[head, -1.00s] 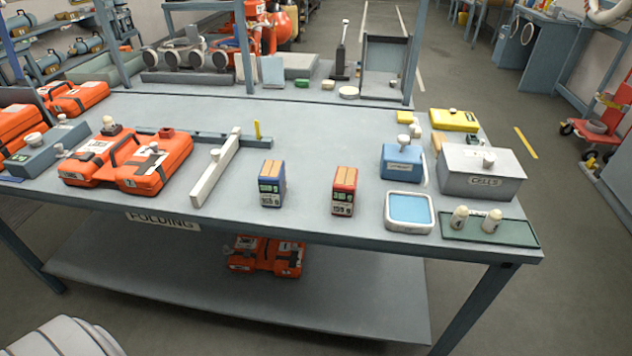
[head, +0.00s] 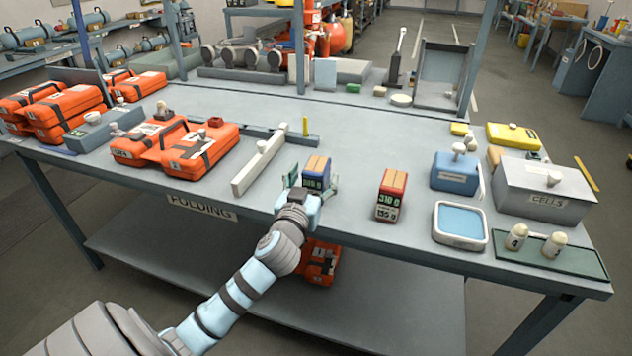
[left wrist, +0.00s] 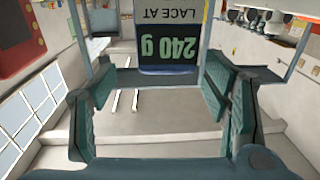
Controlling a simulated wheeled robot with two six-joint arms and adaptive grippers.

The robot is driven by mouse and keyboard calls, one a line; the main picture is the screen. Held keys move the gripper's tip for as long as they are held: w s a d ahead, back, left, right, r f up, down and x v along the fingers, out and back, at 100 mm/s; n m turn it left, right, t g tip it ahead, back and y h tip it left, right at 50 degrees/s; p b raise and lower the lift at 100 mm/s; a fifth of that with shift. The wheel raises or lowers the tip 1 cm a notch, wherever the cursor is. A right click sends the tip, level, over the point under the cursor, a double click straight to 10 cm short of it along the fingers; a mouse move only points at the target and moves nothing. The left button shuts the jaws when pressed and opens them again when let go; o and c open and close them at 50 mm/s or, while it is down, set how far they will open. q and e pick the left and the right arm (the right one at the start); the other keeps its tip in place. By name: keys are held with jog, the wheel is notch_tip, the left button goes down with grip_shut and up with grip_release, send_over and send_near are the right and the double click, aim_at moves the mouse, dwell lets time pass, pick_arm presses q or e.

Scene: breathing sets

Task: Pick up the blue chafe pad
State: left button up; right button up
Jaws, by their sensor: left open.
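The blue chafe pad (head: 317,170) appears to be the small upright blue block with tan strips on top and a printed front, near the table's front edge. My left gripper (head: 310,187) is open, its green fingers on either side of the block's front. In the left wrist view the block (left wrist: 168,30) shows upside-down "240 g" print, at the top between the open fingers (left wrist: 158,82). A gap shows between each finger and the block, with no clear contact. My right gripper is not in view.
A similar red block (head: 390,195) stands to the right. A pale bar (head: 260,165) and orange cases (head: 175,145) lie left. A white-rimmed tray with a blue surface (head: 461,238), a blue box (head: 455,173) and a grey box (head: 545,190) are right. Bare table lies between the blocks.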

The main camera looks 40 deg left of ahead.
aim_at(316, 164)
pick_arm(q)
jog(key=x, duration=0.5)
jog(key=shift+s+a+b, duration=0.15)
jog(key=shift+a+b, duration=0.15)
jog(key=shift+a, duration=0.05)
jog(key=shift+w+a+f, duration=0.15)
jog(key=shift+w, duration=0.2)
jog(key=shift+s, duration=0.1)
jog(key=c, duration=1.6)
